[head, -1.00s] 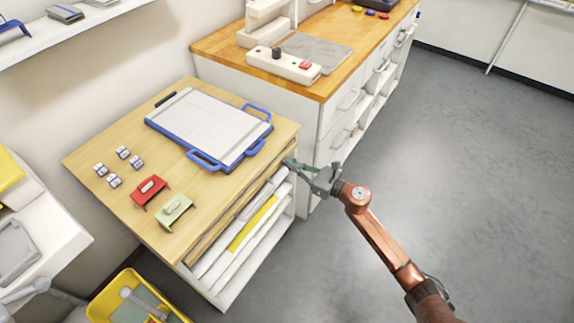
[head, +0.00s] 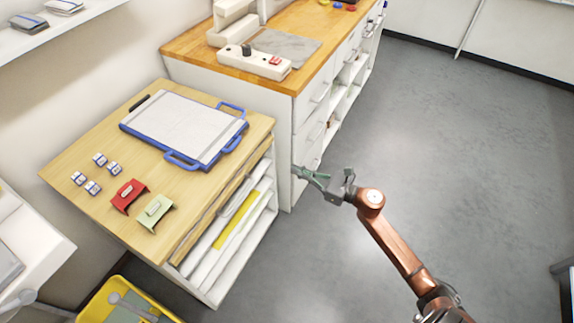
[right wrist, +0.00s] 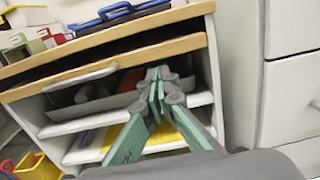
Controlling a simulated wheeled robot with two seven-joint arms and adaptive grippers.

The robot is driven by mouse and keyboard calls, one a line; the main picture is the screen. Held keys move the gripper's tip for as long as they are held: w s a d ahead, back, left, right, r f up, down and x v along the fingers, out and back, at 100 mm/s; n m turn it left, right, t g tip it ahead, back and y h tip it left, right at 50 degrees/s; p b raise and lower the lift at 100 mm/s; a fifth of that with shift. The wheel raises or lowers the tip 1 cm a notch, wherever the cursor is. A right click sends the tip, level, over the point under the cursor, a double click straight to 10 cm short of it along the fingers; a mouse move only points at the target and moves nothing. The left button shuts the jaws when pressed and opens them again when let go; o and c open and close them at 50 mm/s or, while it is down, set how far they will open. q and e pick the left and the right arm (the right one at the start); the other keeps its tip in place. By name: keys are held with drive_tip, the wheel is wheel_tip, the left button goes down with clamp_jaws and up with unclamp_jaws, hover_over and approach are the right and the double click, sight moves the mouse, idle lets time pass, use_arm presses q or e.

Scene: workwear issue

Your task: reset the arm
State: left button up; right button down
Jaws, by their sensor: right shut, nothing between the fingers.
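My right gripper (head: 306,174) is shut and empty. It hangs over the grey floor, apart from the right side of the wooden-topped table (head: 85,140). In the right wrist view its green fingers (right wrist: 155,95) come together in front of the open shelves below the tabletop. My copper-coloured right arm reaches in from the lower right of the head view. My left gripper is not in view.
On the table lie a blue-handled board (head: 185,125), a red piece (head: 128,194), a green piece (head: 155,211) and several small blue-white blocks (head: 93,187). A wood-topped cabinet (head: 290,85) stands behind. A yellow bin (head: 95,310) is at lower left. Floor at right is clear.

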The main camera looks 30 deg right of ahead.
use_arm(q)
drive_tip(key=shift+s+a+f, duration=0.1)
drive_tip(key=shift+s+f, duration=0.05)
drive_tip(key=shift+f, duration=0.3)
use_arm(e)
drive_tip(key=shift+s+d, duration=0.35)
drive_tip(key=shift+s, duration=0.3)
drive_tip(key=shift+f, duration=0.1)
